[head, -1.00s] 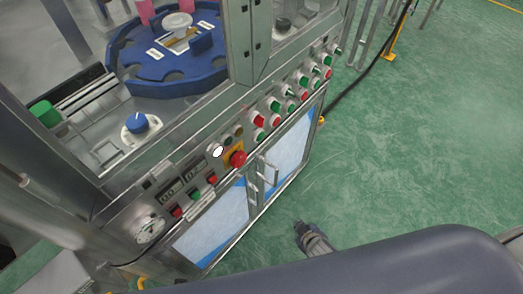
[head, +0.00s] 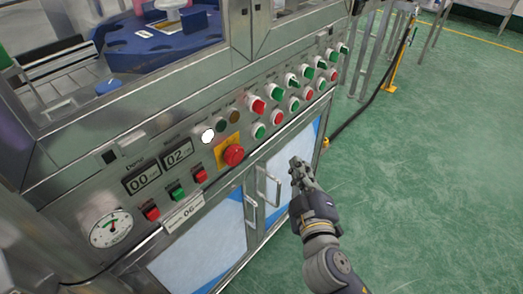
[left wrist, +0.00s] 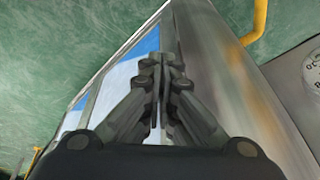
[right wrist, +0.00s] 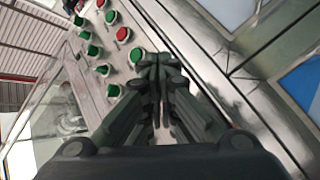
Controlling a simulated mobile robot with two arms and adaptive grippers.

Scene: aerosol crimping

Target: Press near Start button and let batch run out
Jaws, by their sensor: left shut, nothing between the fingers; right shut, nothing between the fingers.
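The machine's front panel (head: 120,180) carries a green button (head: 178,193) between two red ones, below two displays reading 00 and 02. Farther along are rows of green and red buttons (head: 277,118). Which one is Start I cannot read. My right gripper (head: 296,165) is shut and empty, in front of the cabinet doors and apart from the panel. The right wrist view shows its closed fingers (right wrist: 158,70) with the green and red buttons beyond. My left gripper (left wrist: 163,62) is shut and empty in the left wrist view, by the cabinet front; the head view does not show it.
A red emergency stop (head: 233,155) on a yellow plate and a lit white lamp (head: 208,136) sit mid-panel. A pressure gauge (head: 110,228) is at the near end. Door handles (head: 268,187) stick out below. A blue turntable (head: 160,45) is behind the panel.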

